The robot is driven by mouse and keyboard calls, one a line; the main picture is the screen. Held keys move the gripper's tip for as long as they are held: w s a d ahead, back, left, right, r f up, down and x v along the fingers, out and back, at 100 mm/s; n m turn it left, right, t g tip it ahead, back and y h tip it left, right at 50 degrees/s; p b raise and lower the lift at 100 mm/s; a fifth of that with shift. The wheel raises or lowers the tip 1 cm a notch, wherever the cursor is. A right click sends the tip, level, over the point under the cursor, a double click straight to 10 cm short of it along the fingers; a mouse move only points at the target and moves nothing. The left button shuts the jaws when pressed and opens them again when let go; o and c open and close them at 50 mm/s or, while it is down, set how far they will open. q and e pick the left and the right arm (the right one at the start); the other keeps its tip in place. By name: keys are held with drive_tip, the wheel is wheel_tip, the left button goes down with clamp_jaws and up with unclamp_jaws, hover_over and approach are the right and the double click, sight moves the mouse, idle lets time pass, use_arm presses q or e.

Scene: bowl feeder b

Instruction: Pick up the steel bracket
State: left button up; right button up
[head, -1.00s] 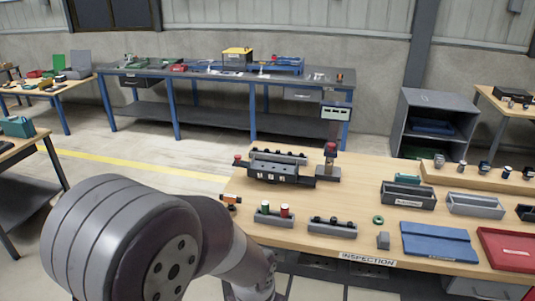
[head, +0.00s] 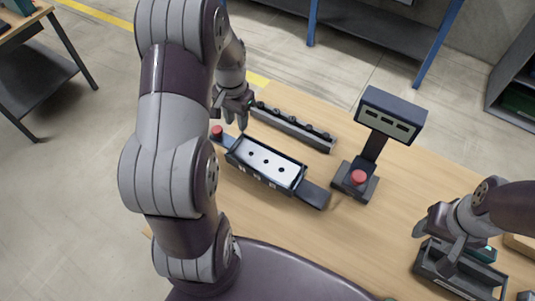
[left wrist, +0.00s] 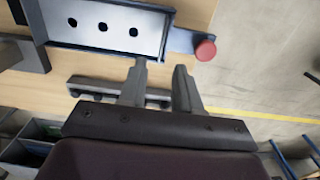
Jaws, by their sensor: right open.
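A pale plate with several dark holes (head: 265,163) lies in a dark fixture (head: 254,178) on the wooden table; it also shows in the left wrist view (left wrist: 87,26). I cannot tell whether this plate is the steel bracket, and no other bracket shows clearly. My left gripper (head: 236,121) is above the table by the fixture's far left end, beside a red button (head: 217,131). In the left wrist view its two fingers (left wrist: 160,68) are apart with nothing between them. My right gripper (head: 434,246) is open at a dark bin (head: 455,288) at the lower right.
A dark rail with several knobs (head: 292,130) lies behind the fixture. A post with a display box (head: 391,113) and a red button (head: 358,178) stands right of it. A teal item (head: 482,252) is by the right bin. The table between the post and right bin is clear.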

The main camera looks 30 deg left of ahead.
sight(236, 141)
use_arm(q)
wheel_tip(236, 141, down, 2)
drive_tip(key=shift+s+a+f+p, duration=0.15)
drive_tip(key=shift+s+f+p, duration=0.8)
drive_tip(key=shift+f+p, duration=0.15)
drive_tip(key=f, duration=0.2)
drive_tip(key=shift+w+f, duration=0.55)
drive_tip(key=shift+w, duration=0.15)
drive_tip(key=shift+s+r, duration=0.15)
drive_tip(key=shift+s, duration=0.2)
clamp_jaws()
use_arm(e)
drive_tip(key=r, duration=0.1)
drive_tip(key=s+r, duration=0.1)
drive_tip(key=r, duration=0.1)
drive_tip(key=shift+w, duration=0.1)
